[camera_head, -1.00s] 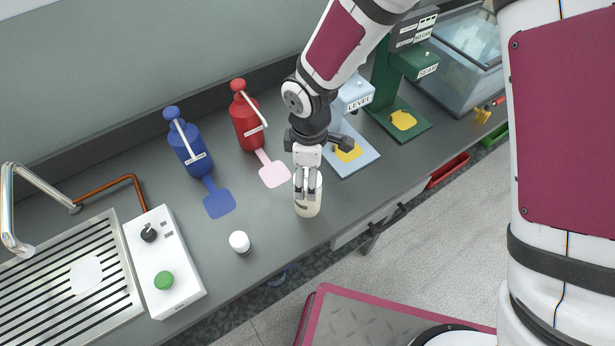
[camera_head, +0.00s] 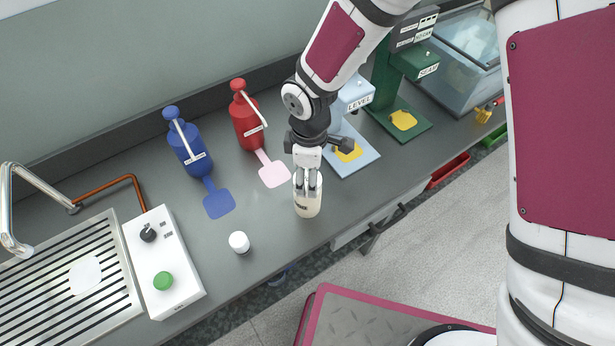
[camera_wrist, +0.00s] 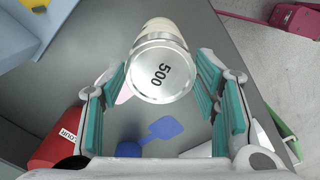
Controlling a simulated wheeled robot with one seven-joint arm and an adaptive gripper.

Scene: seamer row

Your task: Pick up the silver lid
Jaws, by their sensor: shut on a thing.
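The silver lid (camera_wrist: 163,72), round and marked 500, sits on top of a cream cylindrical jar (camera_head: 307,206) near the front edge of the counter. The wrist view looks down on the lid, with the jar body (camera_wrist: 160,25) showing beyond it. My gripper (camera_wrist: 163,70) points down from above, its teal-padded fingers on both sides of the lid, shut on it. In the head view my gripper (camera_head: 307,182) hides most of the lid. The jar stands upright on the counter, and I see no gap between lid and jar.
A small white cylinder (camera_head: 239,242) stands to the left. Blue (camera_head: 190,148) and red (camera_head: 246,120) bottles stand behind, with coloured patches before them. The LEVEL stand (camera_head: 357,95) is close at right; a green stand (camera_head: 412,65) is farther right. A control box (camera_head: 165,270) is at left.

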